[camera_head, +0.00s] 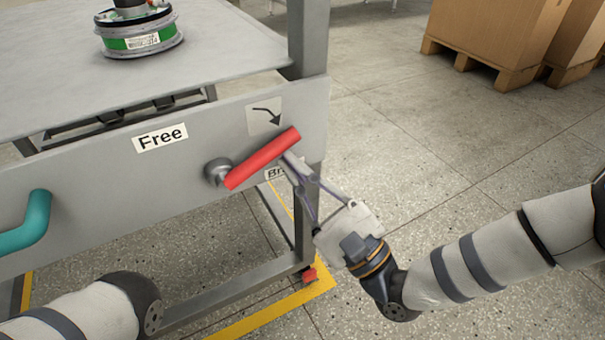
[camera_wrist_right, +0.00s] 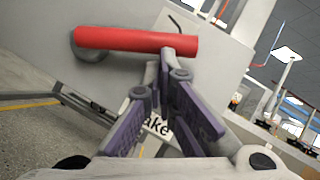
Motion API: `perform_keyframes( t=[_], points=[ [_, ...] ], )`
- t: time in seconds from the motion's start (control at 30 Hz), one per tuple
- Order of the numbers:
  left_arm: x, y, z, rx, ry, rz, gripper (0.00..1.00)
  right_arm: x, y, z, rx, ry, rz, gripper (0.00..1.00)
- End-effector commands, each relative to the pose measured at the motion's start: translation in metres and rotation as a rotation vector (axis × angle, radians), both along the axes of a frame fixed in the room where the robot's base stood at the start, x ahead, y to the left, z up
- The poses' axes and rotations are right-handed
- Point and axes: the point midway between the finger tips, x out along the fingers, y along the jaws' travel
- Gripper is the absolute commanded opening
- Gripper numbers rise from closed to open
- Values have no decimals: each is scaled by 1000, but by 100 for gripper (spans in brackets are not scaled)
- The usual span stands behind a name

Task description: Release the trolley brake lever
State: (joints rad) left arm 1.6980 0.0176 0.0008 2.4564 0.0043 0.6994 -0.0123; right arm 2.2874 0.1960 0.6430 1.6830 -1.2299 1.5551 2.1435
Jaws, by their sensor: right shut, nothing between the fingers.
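The red brake lever (camera_head: 262,158) is on the side panel of the grey trolley (camera_head: 90,180). It slants up to the right from its round pivot. A "Free" label (camera_head: 160,137) is to its left, and a partly covered "Brake" label (camera_head: 275,172) is below its right end. My right gripper (camera_head: 290,160) is shut and empty, its fingertips at the underside of the lever near its free end. In the right wrist view the lever (camera_wrist_right: 130,40) lies across the top, just beyond the fingertips (camera_wrist_right: 165,60); contact is hard to tell. My left gripper is out of view.
A teal handle (camera_head: 30,222) sticks out at the panel's left. Cardboard boxes (camera_head: 500,30) on pallets stand at the back right. The floor right of the trolley is open.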

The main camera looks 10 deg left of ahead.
Motion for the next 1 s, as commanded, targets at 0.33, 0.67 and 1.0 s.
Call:
perform_keyframes(
  t=[0.33, 0.67, 1.0],
  points=[
    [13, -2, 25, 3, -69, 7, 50, -3, 3, 38, -266, -201, -1, 0],
    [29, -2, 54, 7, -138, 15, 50, -10, 14, 65, -518, -385, -1, 0],
    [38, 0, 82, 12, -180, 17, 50, -20, 27, 79, -741, -542, -1, 0]
  ],
)
